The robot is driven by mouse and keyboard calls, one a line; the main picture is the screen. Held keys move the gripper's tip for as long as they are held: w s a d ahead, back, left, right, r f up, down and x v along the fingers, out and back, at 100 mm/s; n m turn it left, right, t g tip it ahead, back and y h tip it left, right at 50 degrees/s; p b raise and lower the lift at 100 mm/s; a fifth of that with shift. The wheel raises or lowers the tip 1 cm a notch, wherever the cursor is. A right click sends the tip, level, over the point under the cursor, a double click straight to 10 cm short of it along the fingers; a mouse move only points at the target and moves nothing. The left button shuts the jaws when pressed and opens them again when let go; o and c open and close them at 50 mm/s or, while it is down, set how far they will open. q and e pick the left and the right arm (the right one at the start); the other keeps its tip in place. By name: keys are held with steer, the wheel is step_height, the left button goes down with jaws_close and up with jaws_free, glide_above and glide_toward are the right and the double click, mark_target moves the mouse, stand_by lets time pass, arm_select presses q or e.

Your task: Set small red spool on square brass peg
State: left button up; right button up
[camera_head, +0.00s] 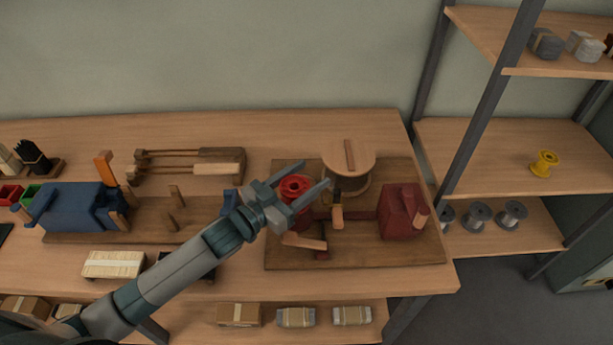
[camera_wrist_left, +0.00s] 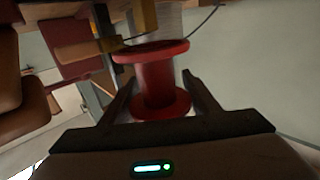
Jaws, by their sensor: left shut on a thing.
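The small red spool (camera_head: 296,187) is between the fingers of my left gripper (camera_head: 306,180), above the wooden board with the red machine. In the left wrist view the spool (camera_wrist_left: 155,80) has a wide flange at each end, and the two fingers of the gripper (camera_wrist_left: 157,88) lie on either side of it. The gripper is shut on it. A yellowish block (camera_wrist_left: 145,17) shows just beyond the spool there. I cannot tell for certain which part is the square brass peg. My right gripper is not in view.
The board (camera_head: 375,255) carries a dark red machine (camera_head: 398,212), a large wooden reel (camera_head: 335,158) and an upright piece with a wooden handle (camera_head: 337,216). A blue machine (camera_head: 78,208) stands left. A shelf at right holds a yellow spool (camera_head: 544,163) and grey spools (camera_head: 478,215).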

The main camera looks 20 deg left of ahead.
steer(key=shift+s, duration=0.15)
arm_select(q)
steer(key=shift+f, duration=0.15)
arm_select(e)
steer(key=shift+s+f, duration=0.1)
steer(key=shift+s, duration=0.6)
arm_select(q)
steer(key=shift+f, duration=0.35)
steer(key=shift+f+b, duration=0.55)
steer(key=shift+f, duration=0.5)
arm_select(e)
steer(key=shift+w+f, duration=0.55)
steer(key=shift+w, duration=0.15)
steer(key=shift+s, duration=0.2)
